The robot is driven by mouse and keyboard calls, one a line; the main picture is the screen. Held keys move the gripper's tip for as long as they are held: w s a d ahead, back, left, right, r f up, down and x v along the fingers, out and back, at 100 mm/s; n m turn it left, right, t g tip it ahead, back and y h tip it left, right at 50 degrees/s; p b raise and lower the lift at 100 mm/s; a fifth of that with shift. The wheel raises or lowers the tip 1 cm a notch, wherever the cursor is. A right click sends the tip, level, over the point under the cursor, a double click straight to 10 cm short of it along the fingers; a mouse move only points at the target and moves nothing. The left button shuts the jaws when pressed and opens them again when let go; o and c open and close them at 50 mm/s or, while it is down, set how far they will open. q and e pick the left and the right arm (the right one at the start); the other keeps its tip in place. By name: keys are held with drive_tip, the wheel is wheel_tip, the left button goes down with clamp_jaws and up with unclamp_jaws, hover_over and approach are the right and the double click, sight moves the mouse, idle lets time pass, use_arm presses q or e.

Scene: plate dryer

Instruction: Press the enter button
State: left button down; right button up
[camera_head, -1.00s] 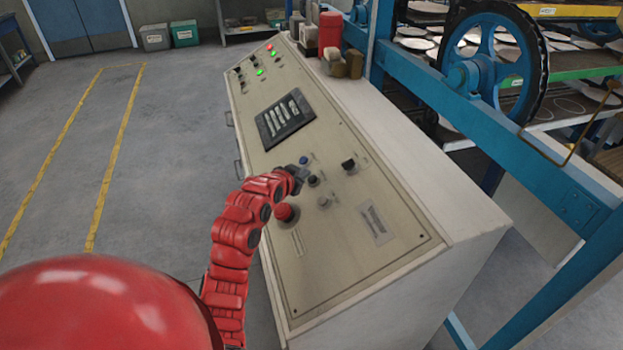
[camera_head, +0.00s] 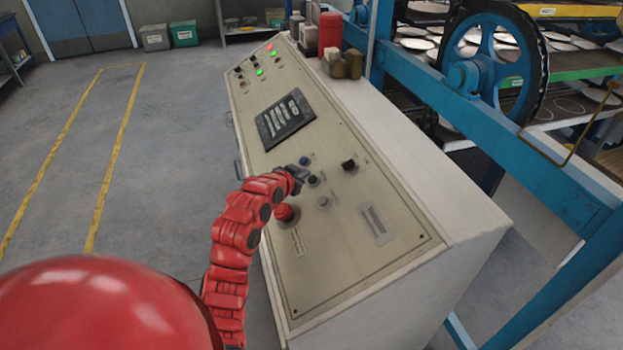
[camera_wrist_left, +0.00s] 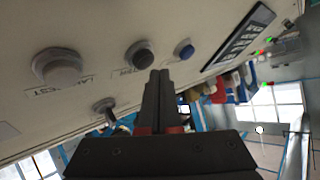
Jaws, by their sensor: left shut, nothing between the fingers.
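The control panel (camera_head: 340,240) slopes across the middle of the head view. My left gripper (camera_head: 300,172) is over it, shut and empty, near a blue button (camera_head: 305,160) and a black button (camera_head: 313,180). In the left wrist view, the shut fingers (camera_wrist_left: 160,75) point up at the panel, just below the black button (camera_wrist_left: 140,55), with the blue button (camera_wrist_left: 184,49) to the right. I cannot tell whether they touch. The labels are too blurred to tell which button is enter. My right gripper is not in view.
A red mushroom button (camera_head: 287,214) sits beside my left arm, partly hidden. A black switch (camera_head: 349,165) and a dark display (camera_head: 285,120) are also on the panel. A blue frame with a wheel (camera_head: 490,65) stands to the right. Open floor lies left.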

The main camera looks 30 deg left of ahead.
use_arm(q)
drive_tip(key=shift+f, duration=0.1)
idle(0.4)
drive_tip(key=shift+w+d+f+b, duration=0.2)
drive_tip(key=shift+f+b, duration=0.1)
drive_tip(key=shift+b, duration=0.2)
drive_tip(key=shift+w+d+f+b, duration=0.15)
drive_tip(key=shift+f+b, duration=0.25)
idle(0.5)
idle(0.4)
drive_tip(key=shift+s+a+r, duration=0.2)
drive_tip(key=shift+r, duration=0.2)
drive_tip(key=shift+s+a+r, duration=0.15)
drive_tip(key=shift+r, duration=0.2)
drive_tip(key=r, duration=0.1)
drive_tip(key=s+a+r+p, duration=0.1)
drive_tip(key=r, duration=0.1)
drive_tip(key=s+r, duration=0.1)
drive_tip(key=shift+a+r+p, duration=0.2)
drive_tip(key=shift+a+p, duration=0.1)
idle(0.7)
